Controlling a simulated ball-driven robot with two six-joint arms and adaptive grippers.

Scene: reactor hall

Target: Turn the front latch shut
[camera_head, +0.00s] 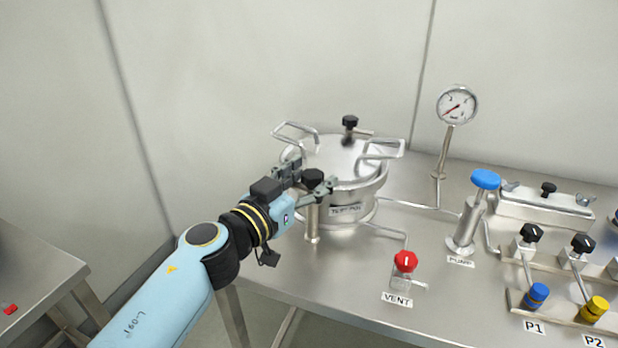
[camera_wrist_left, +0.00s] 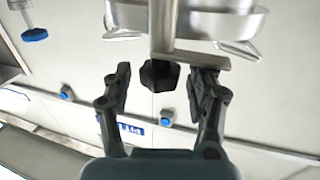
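The steel pot (camera_head: 343,195) stands on the steel table with its lid (camera_head: 335,155) on top. The front latch's black knob (camera_head: 313,178) is at the pot's front left, above a short metal post (camera_head: 312,222). My left gripper (camera_head: 314,174) is open, with one finger on each side of this knob. In the left wrist view the knob (camera_wrist_left: 158,75) sits between the fingertips with a gap on both sides. A metal latch bar (camera_wrist_left: 190,59) runs right from the post there. A back latch knob (camera_head: 349,121) stands behind the lid. My right gripper is not in view.
Lid handles (camera_head: 383,149) stick out at the sides. A red VENT knob (camera_head: 405,261), a blue-topped pump (camera_head: 485,180) and a gauge (camera_head: 457,104) stand right of the pot. Valves P1 (camera_head: 537,295) and P2 (camera_head: 595,308) are farther right. The front table edge is clear.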

